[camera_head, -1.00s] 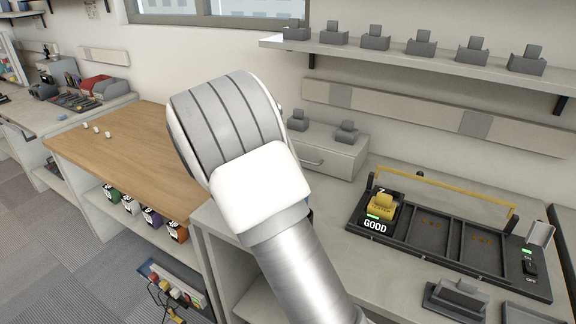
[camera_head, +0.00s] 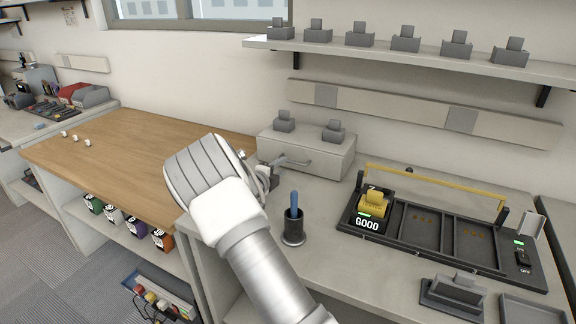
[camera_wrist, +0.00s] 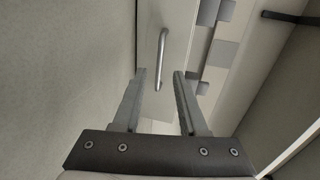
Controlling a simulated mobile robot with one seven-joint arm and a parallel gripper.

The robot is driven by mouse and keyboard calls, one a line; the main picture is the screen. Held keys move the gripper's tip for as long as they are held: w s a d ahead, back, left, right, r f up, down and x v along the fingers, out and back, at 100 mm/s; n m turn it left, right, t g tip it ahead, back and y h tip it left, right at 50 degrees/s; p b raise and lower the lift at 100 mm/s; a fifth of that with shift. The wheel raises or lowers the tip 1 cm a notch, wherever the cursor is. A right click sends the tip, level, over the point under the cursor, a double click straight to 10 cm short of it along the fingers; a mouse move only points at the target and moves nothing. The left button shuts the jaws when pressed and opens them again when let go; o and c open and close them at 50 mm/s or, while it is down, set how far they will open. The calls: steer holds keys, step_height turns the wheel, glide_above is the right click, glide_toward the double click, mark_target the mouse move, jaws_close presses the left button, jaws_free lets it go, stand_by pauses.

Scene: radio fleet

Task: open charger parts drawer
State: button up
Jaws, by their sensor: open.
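A pale drawer unit (camera_head: 325,155) stands on the counter against the wall, with a metal bar handle (camera_head: 296,162) on its front. The wrist view shows the handle (camera_wrist: 162,58) too, ahead of my gripper (camera_wrist: 160,74). The fingers are apart with nothing held. The handle's near end appears in the gap between the fingertips; whether the bar is inside the jaws in depth I cannot tell. In the head view my gripper (camera_head: 268,174) is beside the handle's left part, partly hidden by my arm. The drawer looks shut.
Two grey holders (camera_head: 333,131) sit on top of the drawer unit. A dark cup with a blue-handled tool (camera_head: 293,227) stands in front of it. A charging tray (camera_head: 430,232) with a yellow bar is at right. The wooden bench (camera_head: 120,160) is mostly clear.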

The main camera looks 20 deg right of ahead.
mark_target(289, 161)
steer(key=x, duration=0.5)
steer(key=shift+w+d, duration=0.25)
steer(key=shift+c, duration=0.2)
jaws_close()
stand_by(1.1)
